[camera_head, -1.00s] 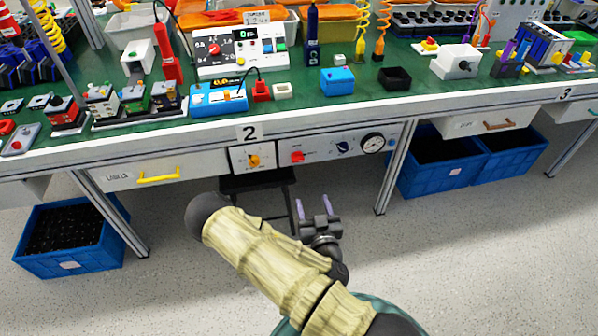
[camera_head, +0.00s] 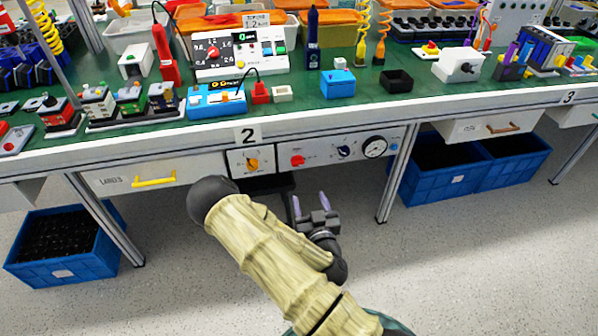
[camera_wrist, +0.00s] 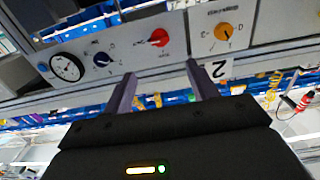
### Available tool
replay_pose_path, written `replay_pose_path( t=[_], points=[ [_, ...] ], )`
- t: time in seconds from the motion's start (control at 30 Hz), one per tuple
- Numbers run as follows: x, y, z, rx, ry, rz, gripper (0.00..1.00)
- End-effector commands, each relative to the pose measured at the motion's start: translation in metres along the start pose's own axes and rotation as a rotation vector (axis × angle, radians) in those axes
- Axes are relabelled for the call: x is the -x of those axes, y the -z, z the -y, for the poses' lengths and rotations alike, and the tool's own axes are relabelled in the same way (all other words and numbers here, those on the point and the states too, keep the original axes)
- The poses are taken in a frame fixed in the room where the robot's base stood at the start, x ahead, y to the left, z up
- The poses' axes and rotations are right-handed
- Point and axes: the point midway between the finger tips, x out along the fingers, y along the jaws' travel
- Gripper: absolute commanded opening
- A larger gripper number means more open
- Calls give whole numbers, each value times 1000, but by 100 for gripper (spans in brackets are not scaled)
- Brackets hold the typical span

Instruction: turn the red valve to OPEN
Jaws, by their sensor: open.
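The red valve (camera_head: 297,160) is a small red knob on the white panel (camera_head: 325,148) under the bench's front edge. In the wrist view the red valve (camera_wrist: 159,37) is above and between my fingers, with the picture turned upside down. My gripper (camera_head: 309,204) is open and empty, below and in front of the panel, apart from the valve. In the wrist view my gripper (camera_wrist: 157,75) shows two parallel fingers with a gap between them. The marks around the valve are too small to read.
An orange knob (camera_head: 252,164) sits left of the valve, a dark blue knob (camera_head: 344,151) and a round gauge (camera_head: 374,147) to its right. A drawer with a yellow handle (camera_head: 154,182) is further left. A table leg (camera_head: 398,175) and blue bins (camera_head: 437,165) stand right.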

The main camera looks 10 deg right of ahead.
Motion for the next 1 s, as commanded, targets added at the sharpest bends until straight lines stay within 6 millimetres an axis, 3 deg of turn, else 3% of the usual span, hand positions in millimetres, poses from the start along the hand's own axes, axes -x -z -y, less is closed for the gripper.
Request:
replay_pose_path(
  t=[0.27,1.0],
  points=[
    [-11,-7,-2,-12,-16,12,58],
    [-44,-3,1,-1,3,-8,58]
  ],
)
